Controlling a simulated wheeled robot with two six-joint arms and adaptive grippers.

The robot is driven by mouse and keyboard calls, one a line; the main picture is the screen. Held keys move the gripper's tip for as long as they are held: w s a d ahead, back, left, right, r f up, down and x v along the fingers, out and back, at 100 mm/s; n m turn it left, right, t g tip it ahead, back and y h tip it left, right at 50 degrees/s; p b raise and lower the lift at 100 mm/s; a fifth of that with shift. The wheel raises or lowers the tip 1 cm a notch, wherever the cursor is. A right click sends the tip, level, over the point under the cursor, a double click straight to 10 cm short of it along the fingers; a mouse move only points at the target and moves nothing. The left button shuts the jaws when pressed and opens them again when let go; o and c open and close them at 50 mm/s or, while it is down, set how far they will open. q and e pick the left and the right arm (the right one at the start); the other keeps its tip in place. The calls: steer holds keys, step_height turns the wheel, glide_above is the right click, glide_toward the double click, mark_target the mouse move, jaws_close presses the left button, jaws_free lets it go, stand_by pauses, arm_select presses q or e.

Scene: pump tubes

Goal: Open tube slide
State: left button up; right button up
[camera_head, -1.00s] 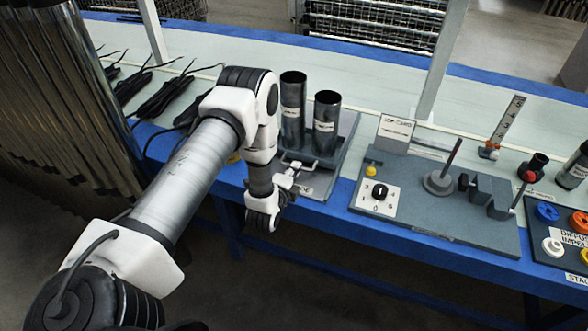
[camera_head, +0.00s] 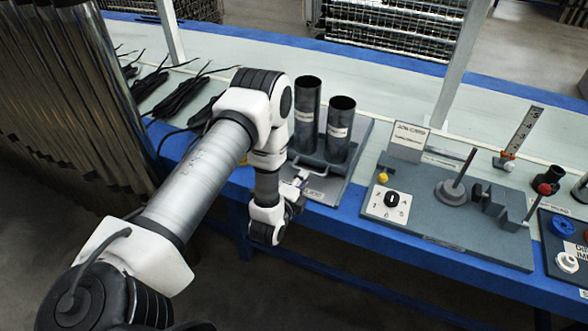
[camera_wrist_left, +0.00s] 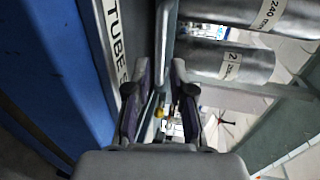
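The tube slide is a grey plate (camera_head: 325,191) at the front edge of the bench, with a pale bar handle (camera_head: 303,176) on its near side. Two dark metal tubes stand upright on it, a left one (camera_head: 306,112) and a right one (camera_head: 340,128). My left gripper (camera_head: 298,188) is low at the handle, partly hidden by its own wrist. In the left wrist view its two fingers (camera_wrist_left: 160,72) are apart, with the metal handle bar (camera_wrist_left: 164,35) running between their tips. The tubes (camera_wrist_left: 228,62) lie to the right there. Contact with the bar is unclear. My right gripper is out of view.
Right of the slide is a grey station board (camera_head: 430,215) with a dial, a sign and upright pins. Black cable-like bundles (camera_head: 178,96) lie on the bench at left. A blue bench edge (camera_head: 360,228) runs along the front, with open floor before it.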

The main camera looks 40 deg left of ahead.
arm_select(q)
steer(key=v, duration=0.8)
steer(key=shift+s, duration=0.3)
steer(key=s+d+r+g+h+p, duration=0.1)
steer(key=d+r+g+h+p, duration=0.25)
steer(key=d+p, duration=0.35)
steer(key=s+d+f+n+g, duration=0.2)
steer(key=s+n+g, duration=0.4)
steer(key=s, duration=0.4)
steer(key=s+d+f+n+g+p, duration=0.1)
steer(key=s+f+n+g, duration=0.4)
steer(key=s+n, duration=0.4)
steer(key=s, duration=0.2)
steer(key=shift+s+d+n+g, duration=0.3)
steer(key=shift+d+g, duration=0.05)
steer(key=shift+d, duration=0.05)
